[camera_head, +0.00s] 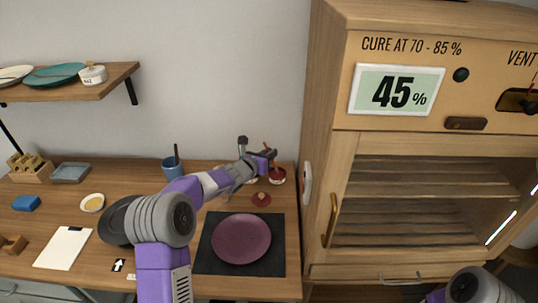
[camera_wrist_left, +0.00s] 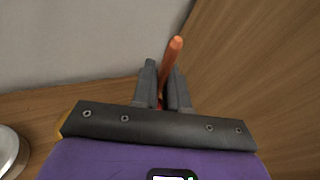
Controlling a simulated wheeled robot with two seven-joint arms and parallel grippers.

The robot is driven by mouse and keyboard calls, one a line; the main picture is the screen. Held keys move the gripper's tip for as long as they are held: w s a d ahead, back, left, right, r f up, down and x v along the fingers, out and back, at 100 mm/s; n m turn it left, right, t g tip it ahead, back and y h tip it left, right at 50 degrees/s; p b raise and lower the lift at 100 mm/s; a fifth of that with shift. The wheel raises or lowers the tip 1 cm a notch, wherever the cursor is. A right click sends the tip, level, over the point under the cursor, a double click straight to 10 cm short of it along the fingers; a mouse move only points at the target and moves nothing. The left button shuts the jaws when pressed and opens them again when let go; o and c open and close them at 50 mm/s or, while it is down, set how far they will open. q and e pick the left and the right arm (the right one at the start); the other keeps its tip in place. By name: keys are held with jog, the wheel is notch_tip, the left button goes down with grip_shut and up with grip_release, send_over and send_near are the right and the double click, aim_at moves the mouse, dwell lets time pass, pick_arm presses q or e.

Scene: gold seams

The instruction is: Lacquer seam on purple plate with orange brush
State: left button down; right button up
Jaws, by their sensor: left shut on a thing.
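The purple plate (camera_head: 241,239) lies flat on a black mat (camera_head: 207,262) at the front of the counter. I cannot make out a seam on it. My left gripper (camera_head: 270,156) is at the back right of the counter, beyond the plate, above a small red pot (camera_head: 278,177). In the left wrist view the left gripper (camera_wrist_left: 163,85) is shut on the orange brush (camera_wrist_left: 174,52), whose handle sticks out past the fingers. The brush's bristle end is hidden. My right gripper is out of view; only part of its arm shows at bottom right.
A wooden curing cabinet (camera_head: 425,200) with a 45% display stands right of the counter. A dark plate (camera_head: 115,222), a blue cup (camera_head: 172,168) and a white clipboard (camera_head: 62,248) are left of the mat. A red lid (camera_head: 261,199) sits behind the plate.

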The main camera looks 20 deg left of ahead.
pick_arm(q)
jog(key=shift+f+b, duration=0.4)
jog(key=shift+b, duration=0.05)
dwell(0.7)
jog(key=shift+r+p, duration=1.9)
jog(key=shift+r, duration=1.65)
